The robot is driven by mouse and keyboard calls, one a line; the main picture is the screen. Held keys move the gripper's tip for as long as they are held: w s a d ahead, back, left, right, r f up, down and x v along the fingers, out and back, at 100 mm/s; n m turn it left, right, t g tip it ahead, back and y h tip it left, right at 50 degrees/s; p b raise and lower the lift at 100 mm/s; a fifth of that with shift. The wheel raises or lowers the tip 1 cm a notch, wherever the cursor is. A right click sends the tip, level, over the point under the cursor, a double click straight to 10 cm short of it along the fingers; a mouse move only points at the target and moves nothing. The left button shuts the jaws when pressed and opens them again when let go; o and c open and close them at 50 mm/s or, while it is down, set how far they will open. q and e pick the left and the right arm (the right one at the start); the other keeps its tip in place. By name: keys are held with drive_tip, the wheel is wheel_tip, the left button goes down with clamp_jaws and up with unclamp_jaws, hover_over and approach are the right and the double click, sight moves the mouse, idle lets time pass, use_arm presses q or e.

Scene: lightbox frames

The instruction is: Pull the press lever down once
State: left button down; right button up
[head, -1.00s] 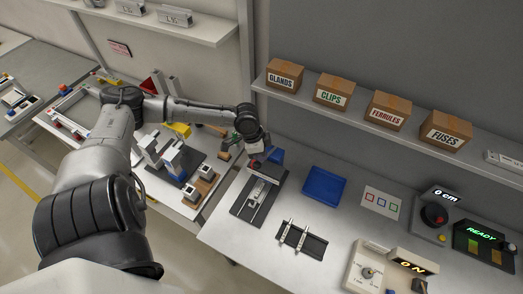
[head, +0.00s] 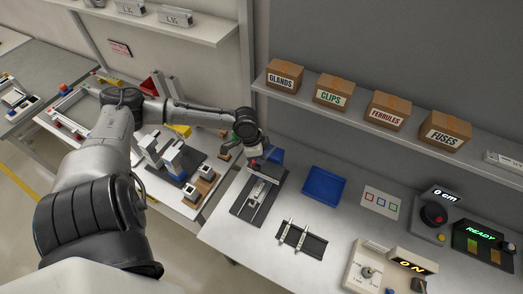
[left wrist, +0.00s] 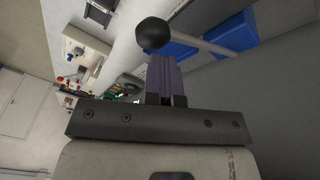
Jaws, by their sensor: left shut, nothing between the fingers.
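The press stands at the left end of the bench, with a dark base (head: 243,209) and a blue body (head: 277,156) at its back. My left gripper (head: 257,160) is over the press and hides part of it. In the left wrist view, a lever with a black ball knob (left wrist: 152,33) and a grey rod (left wrist: 205,44) shows just beyond the fingertips. The left gripper (left wrist: 165,62) is shut and empty there, close to the knob; I cannot tell whether they touch. My right gripper is not in view.
A blue tray (head: 324,186), a dark rack with two pale rods (head: 301,241) and a card with coloured squares (head: 381,202) lie right of the press. Switch and display boxes (head: 434,215) stand further right. A shelf with labelled cartons (head: 333,92) runs above.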

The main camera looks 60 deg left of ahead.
use_arm(q)
drive_tip(key=shift+s+d+f, duration=0.25)
drive_tip(key=shift+s+f, duration=0.1)
drive_tip(key=shift+f, duration=0.1)
idle(0.5)
drive_tip(key=shift+s+d+f, duration=0.2)
drive_tip(key=shift+f, duration=0.1)
idle(0.4)
drive_tip(key=shift+s+f+p, duration=0.15)
drive_tip(key=shift+p, duration=0.15)
idle(0.3)
idle(0.5)
drive_tip(key=shift+w+a+r+p, duration=0.25)
drive_tip(key=shift+w+r, duration=0.1)
drive_tip(key=shift+r, duration=0.1)
drive_tip(key=shift+w+a+r+p, duration=0.15)
drive_tip(key=shift+w+r+p, duration=0.15)
drive_tip(key=shift+r, duration=0.1)
drive_tip(key=w+a+r+p, duration=0.2)
drive_tip(key=w+r, duration=0.1)
drive_tip(key=r, duration=0.1)
drive_tip(key=shift+w+a+r, duration=0.3)
drive_tip(key=shift+r, duration=0.05)
idle(0.3)
drive_tip(key=shift+r, duration=0.1)
